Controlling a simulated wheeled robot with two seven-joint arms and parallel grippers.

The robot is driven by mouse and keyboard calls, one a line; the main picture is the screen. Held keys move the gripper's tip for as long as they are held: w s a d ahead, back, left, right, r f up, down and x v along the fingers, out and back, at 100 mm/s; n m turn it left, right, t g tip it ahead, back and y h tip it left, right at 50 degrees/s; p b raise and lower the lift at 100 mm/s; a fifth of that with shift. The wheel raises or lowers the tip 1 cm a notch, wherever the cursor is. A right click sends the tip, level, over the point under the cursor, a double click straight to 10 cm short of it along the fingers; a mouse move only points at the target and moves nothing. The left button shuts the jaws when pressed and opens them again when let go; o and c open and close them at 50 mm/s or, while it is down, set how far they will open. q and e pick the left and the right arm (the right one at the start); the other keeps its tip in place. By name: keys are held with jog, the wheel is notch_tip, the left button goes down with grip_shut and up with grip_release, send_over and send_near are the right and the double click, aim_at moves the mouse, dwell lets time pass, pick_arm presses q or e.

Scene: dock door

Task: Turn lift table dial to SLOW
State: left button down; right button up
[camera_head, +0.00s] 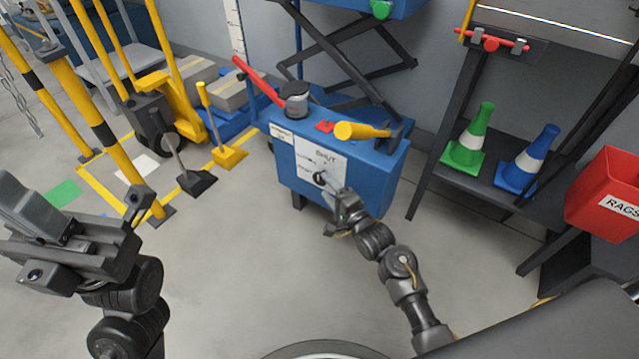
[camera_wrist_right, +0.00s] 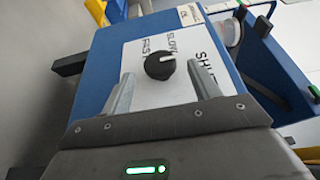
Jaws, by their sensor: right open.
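The black round dial (camera_wrist_right: 160,66) sits on a white label panel (camera_wrist_right: 140,88) on the blue lift table base. Its white mark points right and slightly up in the right wrist view, towards the side between SLOW and SHUT; which exactly I cannot tell. FAST is printed to the left of SLOW. My right gripper (camera_wrist_right: 162,78) is open, its fingers on either side of the dial; contact cannot be seen. In the head view, the dial (camera_head: 320,178) is partly covered by my right gripper (camera_head: 335,190). My left gripper (camera_head: 85,245) is at lower left, away from the table.
A red lever (camera_head: 258,82), a dark round cap (camera_head: 295,95) and a yellow-handled tool (camera_head: 362,131) are on the blue base (camera_head: 378,170). Green (camera_head: 470,140) and blue (camera_head: 530,165) cones stand on a shelf at right, near a red RAGS bin (camera_head: 603,190). Floor in front is clear.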

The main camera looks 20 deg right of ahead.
aim_at(323, 183)
jog(key=shift+b+x, duration=0.85)
jog(key=shift+x, duration=1.55)
